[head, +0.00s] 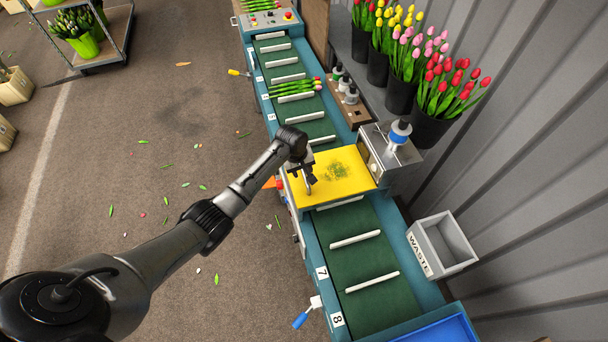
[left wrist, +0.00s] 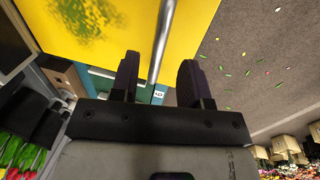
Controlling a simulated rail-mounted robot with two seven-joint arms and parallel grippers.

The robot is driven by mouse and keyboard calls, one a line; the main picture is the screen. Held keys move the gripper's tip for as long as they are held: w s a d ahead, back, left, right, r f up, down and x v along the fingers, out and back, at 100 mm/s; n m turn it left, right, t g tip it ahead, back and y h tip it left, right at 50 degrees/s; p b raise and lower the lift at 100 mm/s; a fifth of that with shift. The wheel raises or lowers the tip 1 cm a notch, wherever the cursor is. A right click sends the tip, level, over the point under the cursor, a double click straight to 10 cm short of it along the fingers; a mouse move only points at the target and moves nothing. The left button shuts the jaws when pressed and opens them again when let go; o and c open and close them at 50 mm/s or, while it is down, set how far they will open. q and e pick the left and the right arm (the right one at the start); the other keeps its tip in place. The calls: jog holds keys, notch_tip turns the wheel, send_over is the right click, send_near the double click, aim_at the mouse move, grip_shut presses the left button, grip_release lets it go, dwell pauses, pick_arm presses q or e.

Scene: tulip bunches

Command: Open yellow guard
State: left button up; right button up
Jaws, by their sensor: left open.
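The yellow guard (head: 350,172) lies flat across the conveyor, with a green smudge on its top; it also fills the top of the left wrist view (left wrist: 130,25). My left gripper (head: 308,188) is over the guard's left part in the head view. In the left wrist view my left gripper (left wrist: 160,82) has its two dark fingers apart. A metal handle bar (left wrist: 164,35) runs in front of the guard, its lower end between the fingers. I cannot tell whether a finger touches it. My right gripper is not in view.
The green conveyor (head: 355,250) with white slats runs under the guard. A metal box with a blue-topped bottle (head: 399,133) stands at its right. A grey waste bin (head: 443,243) is at the lower right. Tulip buckets (head: 433,122) line the wall.

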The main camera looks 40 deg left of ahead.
aim_at(305, 176)
pick_arm(q)
jog(key=shift+w+d+f, duration=0.15)
jog(key=shift+f, duration=0.8)
jog(key=shift+w+d+f, duration=0.1)
jog(key=shift+f, duration=0.85)
grip_shut()
